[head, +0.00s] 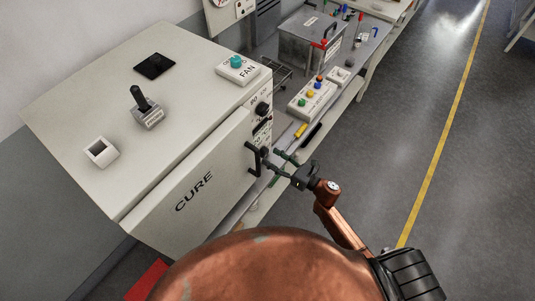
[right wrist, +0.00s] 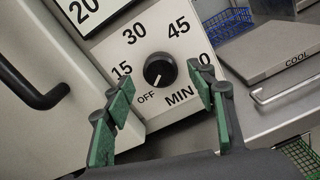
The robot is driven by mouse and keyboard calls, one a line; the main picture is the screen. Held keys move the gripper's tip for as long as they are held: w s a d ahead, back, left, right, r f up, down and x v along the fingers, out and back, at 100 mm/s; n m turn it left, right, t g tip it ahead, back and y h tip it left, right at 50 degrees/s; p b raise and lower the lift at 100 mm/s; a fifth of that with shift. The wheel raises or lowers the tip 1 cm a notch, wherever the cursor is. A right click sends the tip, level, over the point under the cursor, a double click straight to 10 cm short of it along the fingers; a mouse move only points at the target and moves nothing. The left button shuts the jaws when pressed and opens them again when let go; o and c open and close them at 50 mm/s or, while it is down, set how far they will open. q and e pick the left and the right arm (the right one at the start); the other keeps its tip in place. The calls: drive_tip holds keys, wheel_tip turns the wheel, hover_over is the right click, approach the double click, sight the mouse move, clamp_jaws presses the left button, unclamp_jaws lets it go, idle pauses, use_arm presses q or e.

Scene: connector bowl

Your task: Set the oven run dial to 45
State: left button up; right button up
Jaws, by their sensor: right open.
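The run dial (right wrist: 160,70) is a round black knob on a white plate in the right wrist view. Its plate reads OFF, 15, 30, 45 and MIN, with a partly hidden number at the right. The white pointer mark points to the lower left, toward OFF. My right gripper (right wrist: 163,88) is open, its green-padded fingers on either side of the dial in the picture, with nothing between them. In the head view, my right gripper (head: 276,158) is at the front of the white oven (head: 150,215) marked CURE. My left gripper is out of view.
The oven's black door handle (head: 252,160) is close beside my right gripper; it also shows in the right wrist view (right wrist: 40,97). Another black knob (head: 262,108) sits higher on the panel. A box with coloured buttons (head: 312,97) stands on the bench beyond.

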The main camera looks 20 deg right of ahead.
sight(266, 154)
drive_tip(key=shift+x, duration=1.55)
drive_tip(key=c, duration=1.2)
